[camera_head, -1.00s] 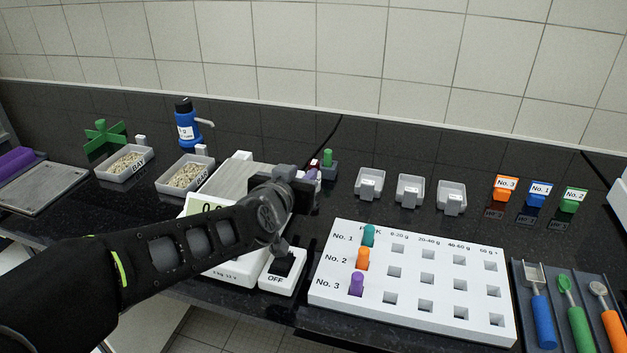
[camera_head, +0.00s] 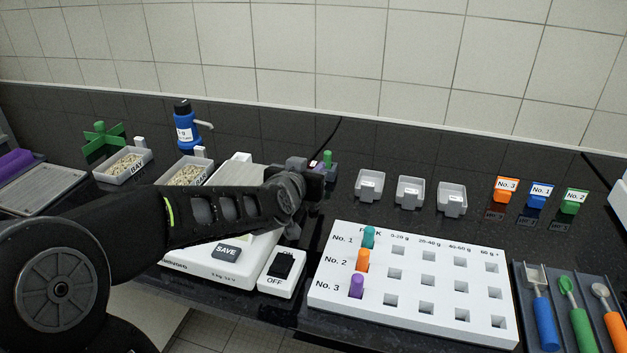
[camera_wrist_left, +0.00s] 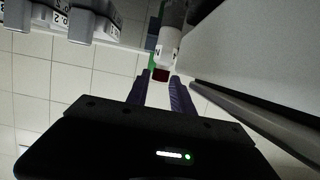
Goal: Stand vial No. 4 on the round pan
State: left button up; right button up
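My left gripper (camera_head: 314,170) is behind the right end of the balance in the head view, its fingers mostly hidden by my own wrist. Only an "N" of the label reads, so the number cannot be told. The balance (camera_head: 205,268) has a flat grey plate (camera_head: 232,176), partly covered by my arm. I cannot make out a round pan. My right gripper is not in view.
A dark block with a green top (camera_head: 329,160) stands just beyond my gripper. A white rack (camera_head: 410,315) with teal, orange and purple pieces is at front. An ON/OFF switch (camera_head: 281,272) is beside the balance. Small grey trays (camera_head: 410,192) stand behind the rack.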

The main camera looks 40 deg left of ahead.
pick_arm(q)
jog(key=shift+w+a, duration=0.1)
jog(key=shift+w, duration=0.1)
dwell(0.5)
grip_shut()
